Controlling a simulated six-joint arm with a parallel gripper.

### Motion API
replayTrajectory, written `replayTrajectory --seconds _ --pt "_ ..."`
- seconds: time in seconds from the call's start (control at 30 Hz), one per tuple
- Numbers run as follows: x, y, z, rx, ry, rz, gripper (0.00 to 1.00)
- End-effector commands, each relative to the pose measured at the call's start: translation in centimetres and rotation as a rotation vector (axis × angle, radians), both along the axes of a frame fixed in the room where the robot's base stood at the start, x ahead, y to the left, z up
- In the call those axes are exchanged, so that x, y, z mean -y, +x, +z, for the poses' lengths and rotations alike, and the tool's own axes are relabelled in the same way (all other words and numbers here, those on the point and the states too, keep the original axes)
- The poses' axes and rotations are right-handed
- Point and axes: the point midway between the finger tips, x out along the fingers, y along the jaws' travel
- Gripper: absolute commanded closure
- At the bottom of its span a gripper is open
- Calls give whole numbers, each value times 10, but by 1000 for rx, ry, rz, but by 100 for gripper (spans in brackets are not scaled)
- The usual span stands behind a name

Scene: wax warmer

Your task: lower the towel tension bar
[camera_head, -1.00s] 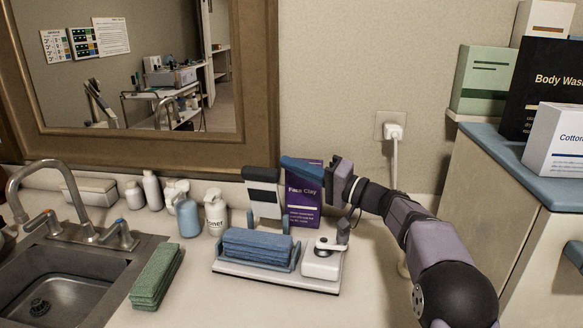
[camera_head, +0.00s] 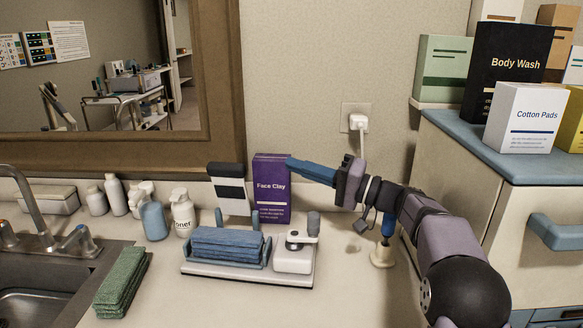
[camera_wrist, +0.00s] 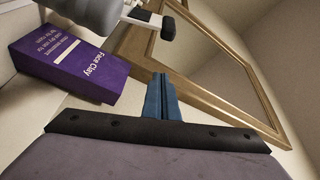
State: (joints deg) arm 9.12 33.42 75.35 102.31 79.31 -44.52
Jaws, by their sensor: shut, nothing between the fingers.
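A pale holder (camera_head: 215,273) stands on the counter with folded blue towels (camera_head: 228,243) in its cradle. A raised panel with dark and white bands (camera_head: 230,189), seemingly the towel tension bar, stands upright behind the towels. A white box with a crank and grey knob (camera_head: 295,250) sits at the holder's right end. My gripper (camera_head: 291,164) has its blue fingers together and empty, at the upper right edge of the purple Face Clay box (camera_head: 271,190), right of the panel and apart from it. The wrist view also shows the shut fingers (camera_wrist: 160,80).
The Face Clay box stands behind the holder. Bottles (camera_head: 153,217) stand to the left, with green towels (camera_head: 122,280) by the sink (camera_head: 40,290). A plugged-in cord (camera_head: 358,122) hangs behind my arm. A cabinet with boxes (camera_head: 515,90) stands at right. The counter's front right is clear.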

Motion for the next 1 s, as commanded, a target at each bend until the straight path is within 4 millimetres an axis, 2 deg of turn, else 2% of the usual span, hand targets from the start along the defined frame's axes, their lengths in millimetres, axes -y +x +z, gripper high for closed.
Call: replayTrajectory --seconds 0.13,0.23,0.37,0.47,0.67,0.8,0.9,1.0 --pt "-7 -2 6 1 0 12 100" --pt "-24 -7 19 1 0 42 100" --pt "-66 -20 43 -6 1 116 100" --pt "-110 -36 64 -19 1 195 100" --pt "-205 -85 111 -32 -1 374 100" --pt "-268 -131 143 -2 -46 515 100" --pt "-309 -173 153 50 -146 635 100" --pt "-341 -217 151 135 -307 762 100"
